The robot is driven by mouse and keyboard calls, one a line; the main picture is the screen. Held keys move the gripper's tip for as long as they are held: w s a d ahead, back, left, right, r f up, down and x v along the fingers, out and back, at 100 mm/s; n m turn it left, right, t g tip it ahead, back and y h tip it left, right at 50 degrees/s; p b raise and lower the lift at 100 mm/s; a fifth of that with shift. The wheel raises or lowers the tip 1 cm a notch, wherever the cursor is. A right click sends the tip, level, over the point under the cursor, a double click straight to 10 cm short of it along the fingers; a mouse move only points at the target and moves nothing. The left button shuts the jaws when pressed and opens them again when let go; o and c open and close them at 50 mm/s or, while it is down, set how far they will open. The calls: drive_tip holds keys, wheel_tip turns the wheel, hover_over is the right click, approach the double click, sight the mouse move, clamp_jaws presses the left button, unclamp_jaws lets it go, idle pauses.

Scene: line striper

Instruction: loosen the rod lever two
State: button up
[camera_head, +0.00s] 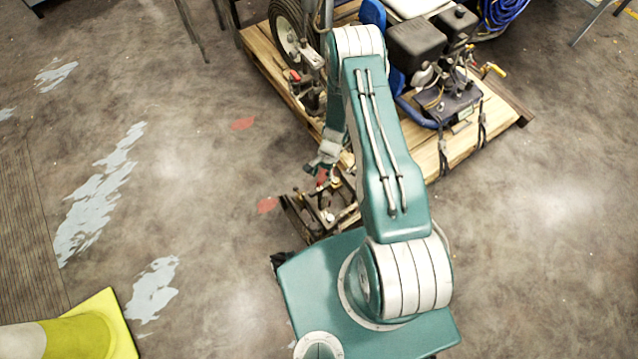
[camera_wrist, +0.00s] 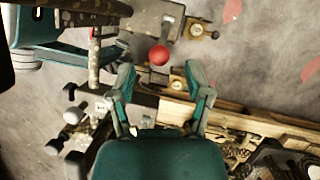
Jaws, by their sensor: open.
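My gripper (camera_wrist: 161,80) is open in the wrist view, with its two teal fingers spread apart. A red ball knob (camera_wrist: 159,54) shows beyond the fingertips, between them in the picture; the gap in depth is hard to judge. Several grey knobs (camera_wrist: 73,115) on short rods stand left of my left finger. I cannot tell which of these is rod lever two. In the head view my gripper (camera_head: 322,166) hangs low over the machine's near-left end, partly hidden by my arm. A small red part (camera_head: 322,177) shows close to it.
The line striper, with its black engine (camera_head: 416,42) and wheel (camera_head: 287,30), stands on a wooden pallet (camera_head: 262,48). Metal brackets (camera_head: 326,212) lie low beside my base. The floor on the left is mostly clear.

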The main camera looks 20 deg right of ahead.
sight(320, 182)
drive_tip(key=shift+x, duration=1.95)
clamp_jaws()
